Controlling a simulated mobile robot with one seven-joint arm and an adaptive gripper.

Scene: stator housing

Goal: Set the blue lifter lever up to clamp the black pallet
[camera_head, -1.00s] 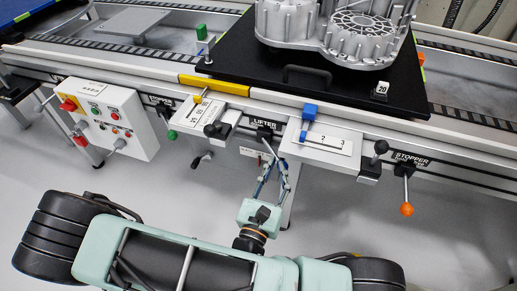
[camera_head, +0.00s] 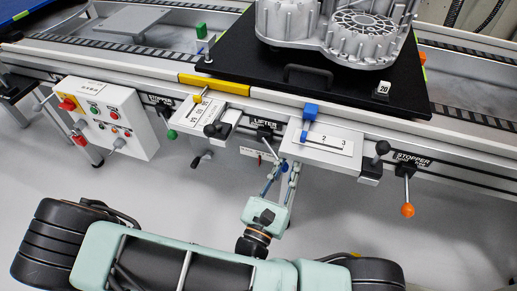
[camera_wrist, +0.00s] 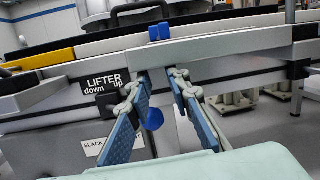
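The black pallet (camera_head: 235,72) lies on the conveyor rails with a grey stator housing (camera_head: 345,32) on it. The pallet's black edge and handle also show at the top of the wrist view. The blue ball knob of the lifter lever (camera_wrist: 154,119) hangs below the LIFTER down/up label (camera_wrist: 104,85), to the right of it. Much of the lever's rod is hidden. My gripper (camera_head: 283,164) is open below the rail. In the wrist view its two blue-padded fingers (camera_wrist: 158,76) stand apart, and the knob shows between them, close to the left finger. Contact cannot be told.
A blue slider block (camera_head: 310,111) sits on a numbered bracket right of the lifter, and a yellow bar (camera_head: 214,84) lies to the left. The stopper lever with an orange knob (camera_head: 407,210) hangs at right. A control box (camera_head: 108,118) stands at left. Floor is clear below.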

